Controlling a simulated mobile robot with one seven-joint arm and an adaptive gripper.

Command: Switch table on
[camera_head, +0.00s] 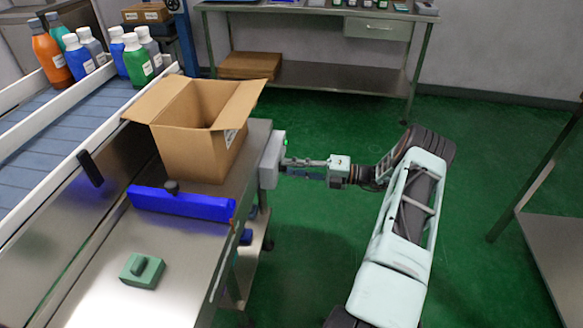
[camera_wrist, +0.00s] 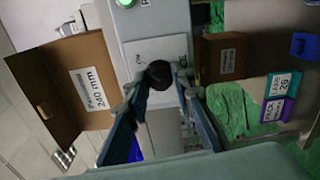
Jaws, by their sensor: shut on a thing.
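The table (camera_head: 120,260) is a steel work table on the left in the head view. A grey switch box (camera_head: 271,160) is fixed to its right side. The box also shows in the wrist view (camera_wrist: 154,30), with a lit green lamp (camera_wrist: 126,3) and a black rotary knob (camera_wrist: 160,73) on a white label. My gripper (camera_head: 287,163) reaches the box from the right. In the wrist view my gripper (camera_wrist: 157,86) is shut on the black knob, one finger on each side. The label's lettering is partly hidden.
An open cardboard box (camera_head: 205,130) stands on the table, behind a blue bar (camera_head: 180,203). A green block (camera_head: 142,270) lies nearer. A conveyor (camera_head: 45,135) with several bottles runs along the left. The green floor right of my arm is clear up to another table (camera_head: 560,240).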

